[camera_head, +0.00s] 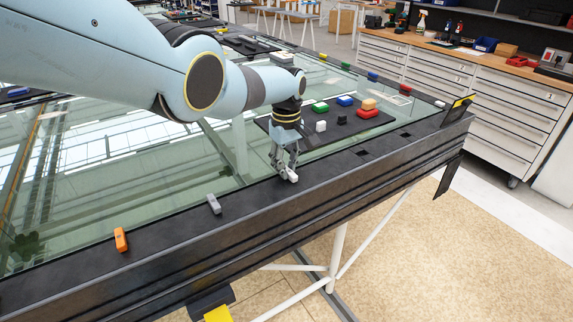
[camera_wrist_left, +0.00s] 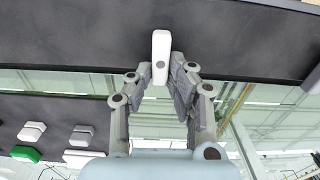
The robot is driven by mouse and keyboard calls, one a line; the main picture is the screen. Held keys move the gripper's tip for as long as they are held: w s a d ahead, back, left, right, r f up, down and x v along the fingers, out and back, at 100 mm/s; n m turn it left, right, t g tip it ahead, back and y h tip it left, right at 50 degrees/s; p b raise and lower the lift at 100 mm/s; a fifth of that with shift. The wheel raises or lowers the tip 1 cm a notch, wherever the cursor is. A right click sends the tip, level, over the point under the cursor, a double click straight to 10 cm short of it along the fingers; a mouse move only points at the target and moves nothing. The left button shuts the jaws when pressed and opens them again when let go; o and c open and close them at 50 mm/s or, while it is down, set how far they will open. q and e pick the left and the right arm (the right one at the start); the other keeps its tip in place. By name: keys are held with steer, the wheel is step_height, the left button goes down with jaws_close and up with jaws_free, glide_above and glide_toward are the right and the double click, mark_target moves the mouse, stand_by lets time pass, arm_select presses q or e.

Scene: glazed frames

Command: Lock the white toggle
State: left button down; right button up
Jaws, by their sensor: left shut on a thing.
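The white toggle (camera_head: 291,179) sits on the black frame edge in the head view, at the tip of my left gripper (camera_head: 284,167). In the left wrist view the white toggle (camera_wrist_left: 161,57) is a long block with a dark dot, pointing from the black frame edge toward the glass. My left gripper (camera_wrist_left: 160,84) has its fingers on both sides of the toggle's near part and is shut on it. The fingers hide part of the toggle in the head view. My right gripper is in neither view.
A grey toggle (camera_head: 214,204) and an orange toggle (camera_head: 120,239) sit along the same frame edge to the left. A dark mat (camera_head: 350,136) with several coloured blocks lies on the glass, right of my gripper. White drawer cabinets (camera_head: 497,101) stand behind.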

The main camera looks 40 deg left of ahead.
arm_select(q)
steer(key=c, duration=1.3)
jaws_free()
steer(key=shift+o, duration=0.2)
steer(key=shift+w+r, duration=0.1)
steer(key=shift+r, duration=0.4)
step_height(320, 180, up, 11)
